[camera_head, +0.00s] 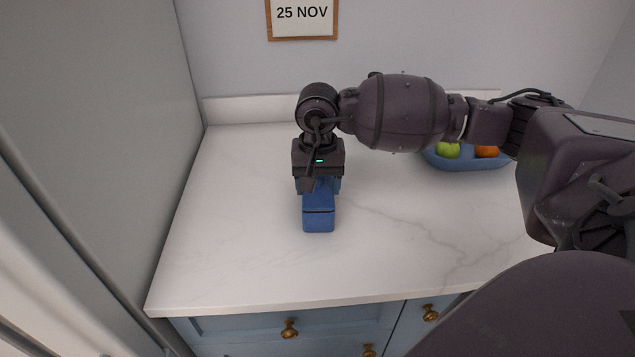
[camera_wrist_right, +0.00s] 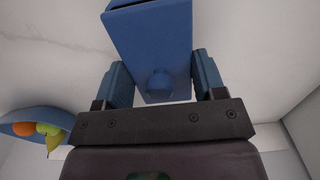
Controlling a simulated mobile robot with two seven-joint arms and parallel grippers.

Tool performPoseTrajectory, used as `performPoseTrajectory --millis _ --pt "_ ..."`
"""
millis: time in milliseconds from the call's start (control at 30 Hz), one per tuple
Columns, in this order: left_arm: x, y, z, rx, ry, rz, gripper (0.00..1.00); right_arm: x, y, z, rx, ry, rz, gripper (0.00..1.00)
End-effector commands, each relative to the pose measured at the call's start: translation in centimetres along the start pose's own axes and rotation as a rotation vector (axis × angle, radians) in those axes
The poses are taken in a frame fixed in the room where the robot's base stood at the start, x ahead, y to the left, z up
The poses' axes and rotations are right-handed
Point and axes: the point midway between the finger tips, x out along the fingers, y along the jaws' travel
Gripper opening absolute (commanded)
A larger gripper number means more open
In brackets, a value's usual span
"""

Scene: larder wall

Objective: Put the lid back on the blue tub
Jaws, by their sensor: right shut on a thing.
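The blue tub (camera_head: 318,222) stands upright on the white counter, left of the middle. Its blue lid (camera_head: 318,202) is over its mouth, with a thin dark line between the two; I cannot tell whether the lid is fully seated. My right gripper (camera_head: 318,187) points down over the far part of the lid and is shut on it. In the right wrist view the lid (camera_wrist_right: 150,40), with its round knob, lies between the blue fingers of the right gripper (camera_wrist_right: 162,82). The gripper hides the lid's far part in the head view. My left gripper is not in view.
A blue bowl (camera_head: 465,163) with a green and an orange fruit stands at the back right, partly behind my right arm. A grey tall panel (camera_head: 110,130) bounds the counter (camera_head: 230,250) at left. The counter around the tub is clear.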

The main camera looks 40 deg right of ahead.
Motion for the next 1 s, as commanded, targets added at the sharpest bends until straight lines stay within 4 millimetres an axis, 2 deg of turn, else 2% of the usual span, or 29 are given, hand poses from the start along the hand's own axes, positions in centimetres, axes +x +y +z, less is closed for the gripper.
performPoseTrajectory --millis 1000 --pt "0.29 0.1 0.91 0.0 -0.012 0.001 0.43 0.93 0.1 0.23 0.0 -0.009 0.005 0.41"
